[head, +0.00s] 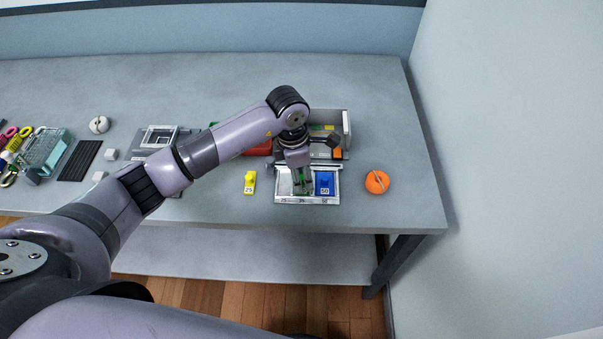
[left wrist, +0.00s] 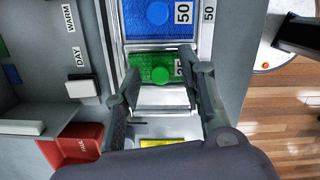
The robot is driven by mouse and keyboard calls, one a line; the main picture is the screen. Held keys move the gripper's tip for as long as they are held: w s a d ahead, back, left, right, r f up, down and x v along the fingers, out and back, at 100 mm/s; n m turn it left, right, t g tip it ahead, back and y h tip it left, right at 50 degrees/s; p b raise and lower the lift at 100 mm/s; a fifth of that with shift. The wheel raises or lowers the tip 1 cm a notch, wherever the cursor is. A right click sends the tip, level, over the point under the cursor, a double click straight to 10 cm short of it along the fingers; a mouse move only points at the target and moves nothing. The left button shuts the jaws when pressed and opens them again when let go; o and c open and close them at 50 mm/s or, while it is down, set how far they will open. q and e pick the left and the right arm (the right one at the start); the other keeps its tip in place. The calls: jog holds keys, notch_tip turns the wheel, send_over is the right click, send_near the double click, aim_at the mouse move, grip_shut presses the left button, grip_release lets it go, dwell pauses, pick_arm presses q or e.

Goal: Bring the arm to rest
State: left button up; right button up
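My left arm reaches across the table, and its left gripper (head: 304,187) points down over a pale tray (head: 308,200) with labelled compartments. In the left wrist view the gripper (left wrist: 164,82) is open, its fingers apart on either side of a green block (left wrist: 152,64) with a round knob. The green block sits in the tray's middle compartment; whether the fingers touch it I cannot tell. A blue block (head: 325,183) marked 50 sits in the right compartment and also shows in the left wrist view (left wrist: 150,22). My right gripper is not in view.
A yellow block (head: 250,182) marked 25 stands left of the tray. An orange round thing (head: 377,182) lies to the right. A grey open box (head: 347,130) stands behind the tray. A teal rack (head: 43,150) and white ball (head: 99,125) are far left. The table's back is clear.

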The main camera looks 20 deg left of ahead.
pick_arm(q)
jog(key=o, duration=0.4)
jog(key=shift+r, duration=0.1)
jog(key=shift+r+p, duration=1.6)
jog(key=shift+r, duration=1.35)
jog(key=shift+c, duration=0.2)
